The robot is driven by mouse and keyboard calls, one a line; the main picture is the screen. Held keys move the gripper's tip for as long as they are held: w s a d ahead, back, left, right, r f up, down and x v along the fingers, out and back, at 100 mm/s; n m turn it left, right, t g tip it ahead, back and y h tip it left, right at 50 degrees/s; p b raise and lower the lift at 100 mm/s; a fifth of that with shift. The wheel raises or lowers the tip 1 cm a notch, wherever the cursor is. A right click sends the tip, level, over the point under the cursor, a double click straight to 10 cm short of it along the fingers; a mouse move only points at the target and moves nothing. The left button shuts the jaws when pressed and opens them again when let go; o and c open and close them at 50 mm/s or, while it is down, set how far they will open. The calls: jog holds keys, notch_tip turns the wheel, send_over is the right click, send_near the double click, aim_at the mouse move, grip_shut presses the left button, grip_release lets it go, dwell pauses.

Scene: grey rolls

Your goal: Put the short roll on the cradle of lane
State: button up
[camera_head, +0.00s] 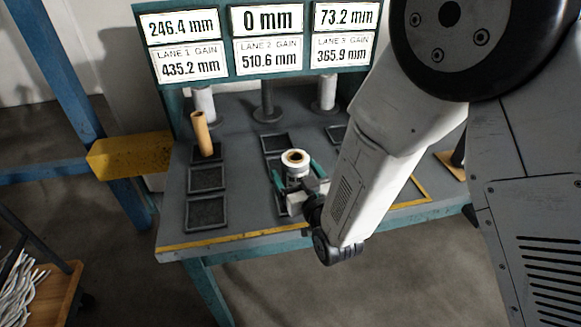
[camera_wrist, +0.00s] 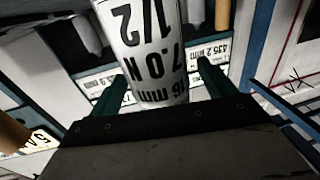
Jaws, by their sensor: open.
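A white roll (camera_head: 295,168) with a brown core stands upright in the middle of the bench. In the wrist view the roll (camera_wrist: 143,45) shows dark print, including "1/2" and "7.0 N". My gripper (camera_head: 292,180) is open, with its teal fingers on either side of this roll; its fingers also show in the wrist view (camera_wrist: 160,88). I cannot tell whether they touch it. The roll's foot is hidden. At the back, pale cylinders stand under lanes 1 (camera_head: 203,103) and 3 (camera_head: 326,93), and a thin dark post (camera_head: 268,98) under lane 2, which reads 0 mm.
A tan tube (camera_head: 202,134) stands in the rear tray of the left column. Empty dark trays (camera_head: 206,213) lie in front of it. The display board (camera_head: 258,72) rises behind the bench. A yellow beam (camera_head: 130,155) is at the left. My arm hides the bench's right side.

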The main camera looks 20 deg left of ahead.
jog(key=v, duration=0.9)
jog(key=w+d+r+m+g+h, duration=0.25)
jog(key=w+d+r+h, duration=0.3)
jog(key=w+d, duration=0.35)
jog(key=s+d+r+m+g+h, duration=0.1)
jog(key=s+d+r, duration=0.15)
jog(key=d, duration=0.35)
jog(key=s+d+r+m+g+h, duration=0.1)
jog(key=d+r+g+h, duration=0.15)
jog(key=d, duration=0.45)
jog(key=s+d+r+m+g+h, duration=0.1)
jog(key=s+d+r+m+g, duration=0.1)
jog(key=s+d, duration=0.5)
jog(key=s+d+r+m+g+h, duration=0.1)
jog(key=s+d+r+g, duration=0.3)
jog(key=s, duration=1.2)
jog(key=d+r, duration=0.2)
jog(key=d, duration=0.2)
jog(key=shift+d+r+m+g+h, duration=0.15)
jog(key=shift+d+m+g+h, duration=0.1)
jog(key=shift+m+g+h, duration=0.1)
